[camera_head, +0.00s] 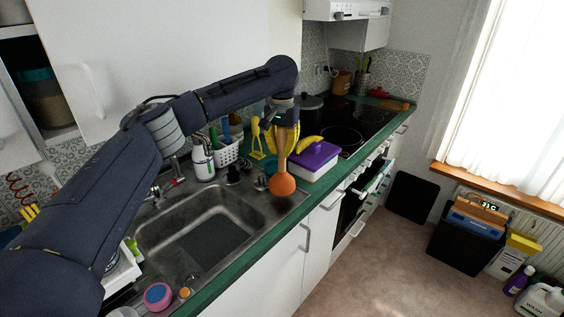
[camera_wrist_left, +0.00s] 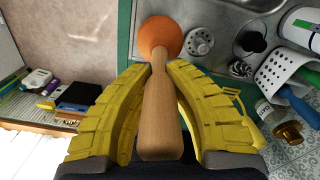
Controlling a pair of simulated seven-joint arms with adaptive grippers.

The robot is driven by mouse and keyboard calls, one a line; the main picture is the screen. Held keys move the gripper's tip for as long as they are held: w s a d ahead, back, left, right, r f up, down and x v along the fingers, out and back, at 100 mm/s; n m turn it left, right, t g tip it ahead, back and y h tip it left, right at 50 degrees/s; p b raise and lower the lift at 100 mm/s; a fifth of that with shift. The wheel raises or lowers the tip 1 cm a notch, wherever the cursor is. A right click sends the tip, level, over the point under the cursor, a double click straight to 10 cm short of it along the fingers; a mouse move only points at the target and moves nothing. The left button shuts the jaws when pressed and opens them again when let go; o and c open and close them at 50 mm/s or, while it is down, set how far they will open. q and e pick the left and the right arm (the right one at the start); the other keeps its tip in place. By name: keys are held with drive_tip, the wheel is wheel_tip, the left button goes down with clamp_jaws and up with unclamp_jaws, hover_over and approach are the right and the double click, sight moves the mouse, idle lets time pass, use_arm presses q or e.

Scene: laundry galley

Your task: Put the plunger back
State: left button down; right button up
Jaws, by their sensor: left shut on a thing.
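The plunger has an orange rubber cup (camera_head: 283,185) and a wooden handle (camera_wrist_left: 161,115). My left gripper (camera_head: 283,150), with ridged yellow fingers, is shut on the handle. The plunger hangs cup-down over the far right corner of the sink (camera_head: 255,212), beside the green counter edge. In the left wrist view the handle runs between the two fingers and the orange cup (camera_wrist_left: 160,36) lies beyond the fingertips. I cannot tell whether the cup touches the sink rim. My right gripper is not in view.
A white basket (camera_head: 227,152) and a soap bottle (camera_head: 203,160) stand behind the sink. A purple-lidded box (camera_head: 314,158) with a banana on it sits just right of the plunger. The stove (camera_head: 345,125) lies beyond. The floor in front (camera_head: 380,265) is clear.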

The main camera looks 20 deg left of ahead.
sight(282, 162)
use_arm(q)
drive_tip(key=shift+f, duration=2.35)
drive_tip(key=c, duration=1.4)
unclamp_jaws()
wheel_tip(282, 162, up, 12)
drive_tip(key=shift+r, duration=0.1)
drive_tip(key=o, duration=1.3)
